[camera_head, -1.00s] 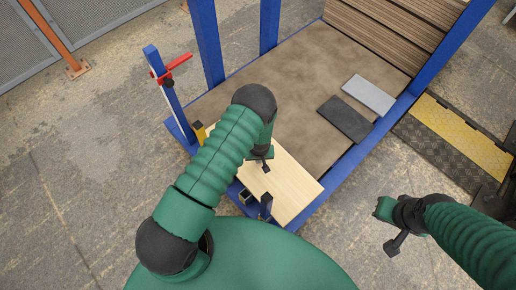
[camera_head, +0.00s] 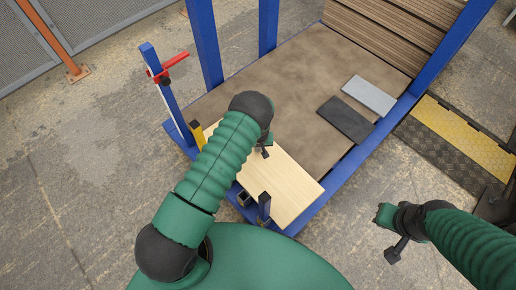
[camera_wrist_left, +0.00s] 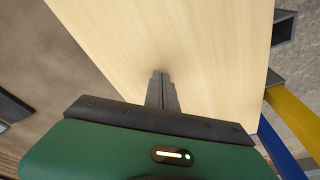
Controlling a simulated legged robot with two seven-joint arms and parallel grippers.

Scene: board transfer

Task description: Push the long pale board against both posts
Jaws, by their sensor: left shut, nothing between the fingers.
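The long pale board (camera_head: 290,190) lies along the near edge of the blue-framed platform, partly hidden by my left arm. In the left wrist view its pale face (camera_wrist_left: 215,50) fills the middle. A short dark-topped blue post (camera_head: 264,206) stands at its near side; I cannot tell whether they touch. A yellow post (camera_head: 197,133) stands by its far left end, and a yellow piece also shows in the left wrist view (camera_wrist_left: 292,122). My left gripper (camera_head: 264,153) is shut and empty at the board's far side; contact is unclear. My right gripper (camera_head: 396,249) is off to the right, jaws unclear.
A dark slab (camera_head: 345,118) and a grey slab (camera_head: 369,95) lie on the brown platform floor (camera_head: 280,80). Ribbed brown planks (camera_head: 395,30) are behind. A blue upright with a red clamp (camera_head: 168,70) stands at the left. A yellow-black ramp (camera_head: 458,135) is at the right.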

